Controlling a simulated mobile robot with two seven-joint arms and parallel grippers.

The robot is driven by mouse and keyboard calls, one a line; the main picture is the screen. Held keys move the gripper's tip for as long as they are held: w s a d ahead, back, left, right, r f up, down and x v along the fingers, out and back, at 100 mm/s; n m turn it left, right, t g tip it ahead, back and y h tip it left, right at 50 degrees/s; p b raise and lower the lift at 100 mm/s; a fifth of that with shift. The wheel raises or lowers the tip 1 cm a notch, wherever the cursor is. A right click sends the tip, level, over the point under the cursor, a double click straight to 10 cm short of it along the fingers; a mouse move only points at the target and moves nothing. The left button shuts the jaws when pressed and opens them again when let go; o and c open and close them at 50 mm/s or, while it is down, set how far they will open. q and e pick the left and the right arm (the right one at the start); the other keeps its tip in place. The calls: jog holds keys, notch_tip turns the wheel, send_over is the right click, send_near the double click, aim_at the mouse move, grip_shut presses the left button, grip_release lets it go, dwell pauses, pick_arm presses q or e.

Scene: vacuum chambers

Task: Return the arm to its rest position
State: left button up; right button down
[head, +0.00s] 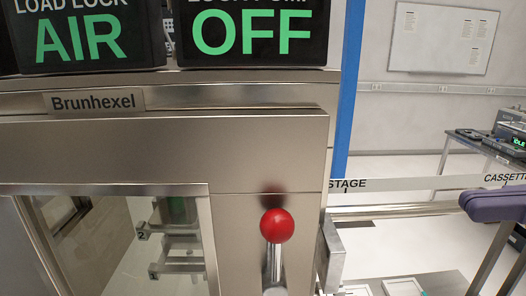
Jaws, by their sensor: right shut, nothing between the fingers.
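My left gripper is not in view. A lever with a red ball knob (277,226) stands upright on the chamber front, with no gripper on it.
The load lock display (70,38) reads AIR and the pump display (252,35) reads OFF. Numbered shelves (180,250) show through the chamber window. A rail (420,187) marked STAGE and CASSETTE runs at right. A bench (480,143) with instruments stands behind.

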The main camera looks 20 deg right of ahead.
jog(key=w+a+f+m+t+h+p, duration=0.3)
jog(key=a+f+m+t+h, duration=0.15)
jog(key=f+m+h, duration=0.55)
jog(key=s+a+g+h+p, duration=0.1)
jog(key=s+g+h, duration=0.1)
jog(key=s+g, duration=0.2)
jog(key=s+a+m+g+h+p, duration=0.1)
jog(key=s+g, duration=0.3)
jog(key=s, duration=0.4)
jog(key=shift+f+h, duration=0.35)
jog(key=shift+h, duration=0.55)
jog(key=shift+s+a, duration=0.1)
